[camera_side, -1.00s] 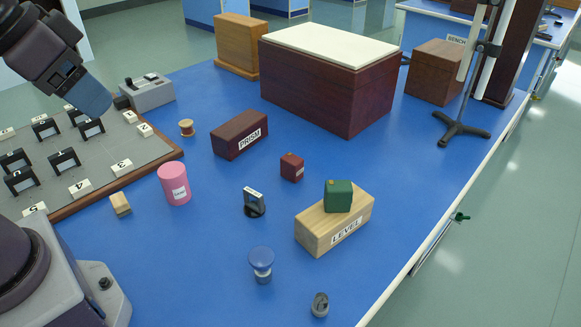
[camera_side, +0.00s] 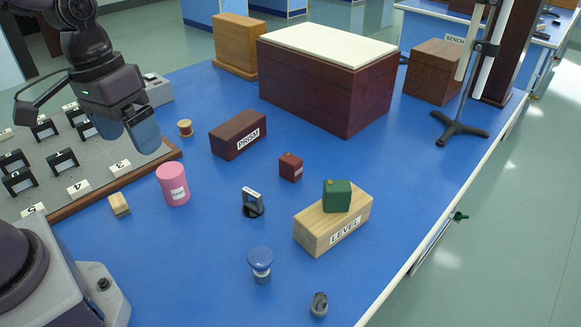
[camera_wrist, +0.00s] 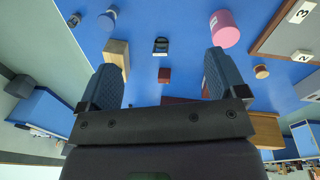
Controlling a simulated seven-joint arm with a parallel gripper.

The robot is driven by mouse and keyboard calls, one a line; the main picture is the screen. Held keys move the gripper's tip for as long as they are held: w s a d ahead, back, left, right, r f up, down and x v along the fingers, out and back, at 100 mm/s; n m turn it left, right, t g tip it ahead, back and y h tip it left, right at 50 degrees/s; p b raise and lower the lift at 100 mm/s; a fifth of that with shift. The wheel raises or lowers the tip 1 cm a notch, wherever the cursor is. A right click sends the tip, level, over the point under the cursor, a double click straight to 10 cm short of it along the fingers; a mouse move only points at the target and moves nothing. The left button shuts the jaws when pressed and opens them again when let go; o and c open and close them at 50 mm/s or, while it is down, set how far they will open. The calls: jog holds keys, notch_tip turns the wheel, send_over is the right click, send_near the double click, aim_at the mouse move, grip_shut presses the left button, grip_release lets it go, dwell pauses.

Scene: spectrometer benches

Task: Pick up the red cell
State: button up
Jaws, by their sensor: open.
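The red cell (camera_side: 290,167) is a small dark red block with a pale label, standing on the blue bench top near the middle in the side view. In the wrist view the red cell (camera_wrist: 165,75) shows between and beyond the two fingers. My gripper (camera_side: 137,135) is high over the right part of the grey numbered board, well to the left of the cell. Its fingers are spread with nothing between them, as the wrist view also shows (camera_wrist: 164,80).
The PRISM box (camera_side: 238,134) stands behind and left of the cell. The LEVEL block (camera_side: 333,222) carries a green block (camera_side: 337,196). A black holder (camera_side: 253,202), a pink cylinder (camera_side: 172,184) and a large dark chest (camera_side: 325,85) stand around. Blue bench surrounds the cell.

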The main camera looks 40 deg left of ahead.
jog(key=w+d+f+n+g+h, duration=0.2)
jog(key=w+d+f+n+h, duration=0.45)
jog(key=w+f+h, duration=0.2)
jog(key=n+t+y, duration=0.4)
jog(key=n+t, duration=1.4)
jog(key=n, duration=0.6)
send_over(283, 162)
notch_tip(283, 162, down, 9)
jog(key=shift+m, duration=0.25)
jog(key=f, duration=0.4)
jog(key=s+f, duration=0.1)
jog(key=f, duration=0.1)
jog(key=shift+a+f, duration=0.1)
jog(key=shift+f, duration=0.05)
jog(key=shift+x, duration=1.05)
jog(key=shift+w+f, duration=0.15)
jog(key=shift+w, duration=0.3)
